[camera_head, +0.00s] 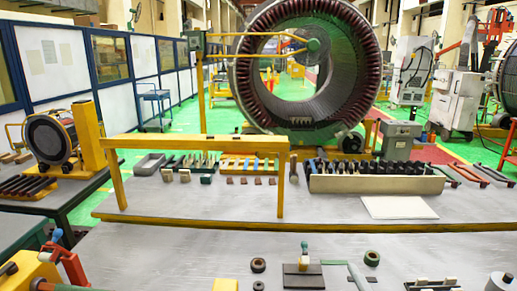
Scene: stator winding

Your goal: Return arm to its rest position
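Neither of my grippers nor my arms can be made out in the head view. A grey workbench (200,262) fills the front, and a second grey bench top (330,212) lies behind it. A large ring-shaped stator (255,88) with dark red slots stands upright on the green floor beyond the benches. A yellow frame (195,139) stands over the left part of the second bench top.
A long tray (375,184) holds several dark pieces, with a white sheet (399,207) in front. Small tools, a dark block (304,276) and rings (372,257) lie on the front bench. A red tool (70,262) is at lower left. Bare bench top lies between.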

